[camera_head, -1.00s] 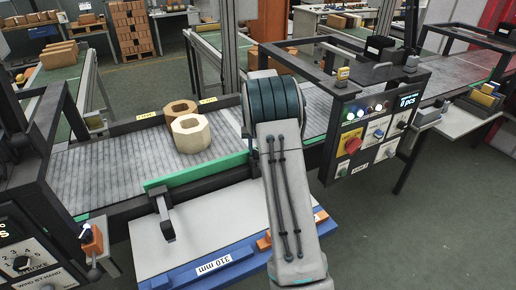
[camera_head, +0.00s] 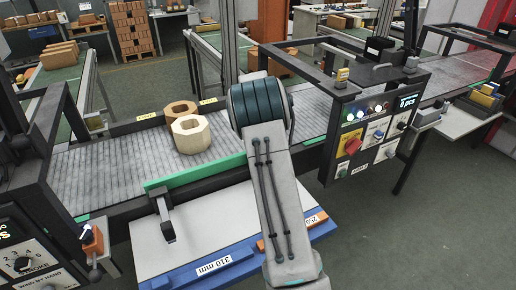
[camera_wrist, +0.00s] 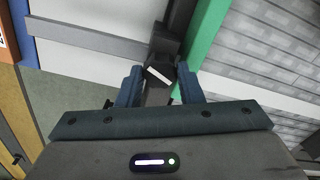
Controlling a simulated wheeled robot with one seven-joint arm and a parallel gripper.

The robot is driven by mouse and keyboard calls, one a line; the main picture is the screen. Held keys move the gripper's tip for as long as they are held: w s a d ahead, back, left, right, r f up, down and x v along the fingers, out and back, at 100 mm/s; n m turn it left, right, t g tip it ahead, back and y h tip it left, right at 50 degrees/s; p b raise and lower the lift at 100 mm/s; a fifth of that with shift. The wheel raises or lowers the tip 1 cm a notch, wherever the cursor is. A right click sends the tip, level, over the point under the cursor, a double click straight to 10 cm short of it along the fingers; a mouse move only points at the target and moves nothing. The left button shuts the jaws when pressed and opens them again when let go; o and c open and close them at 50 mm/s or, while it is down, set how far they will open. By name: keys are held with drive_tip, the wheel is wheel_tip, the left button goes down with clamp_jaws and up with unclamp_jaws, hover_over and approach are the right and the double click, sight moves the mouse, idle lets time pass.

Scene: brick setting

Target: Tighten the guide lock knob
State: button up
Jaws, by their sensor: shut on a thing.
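The guide lock knob (camera_wrist: 160,73), dark with a white bar on its face, sits between the two blue fingers of my gripper (camera_wrist: 158,88) in the wrist view. My gripper is shut on it. In the head view my own arm hides the fingers and this knob. The green guide rail (camera_head: 195,173) runs along the near edge of the conveyor; it also shows in the wrist view (camera_wrist: 203,38), just beside the knob. A black clamp bracket (camera_head: 165,217) hangs from the rail's left part.
Two hollow octagonal blocks, one tan (camera_head: 181,109) and one pale (camera_head: 191,134), stand on the conveyor (camera_head: 105,160) behind the rail. A white shelf with a blue edge (camera_head: 178,279) marked 310 mm lies in front. A button panel (camera_head: 372,130) stands at right.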

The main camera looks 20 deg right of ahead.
drive_tip(key=shift+w+r+m, duration=0.1)
drive_tip(key=shift+m, duration=0.2)
idle(0.4)
drive_tip(key=o, duration=1)
drive_tip(key=shift+c, duration=0.2)
drive_tip(key=shift+r, duration=0.1)
wheel_tip(320, 180, up, 14)
drive_tip(key=shift+f+b, duration=0.2)
drive_tip(key=shift+b, duration=0.2)
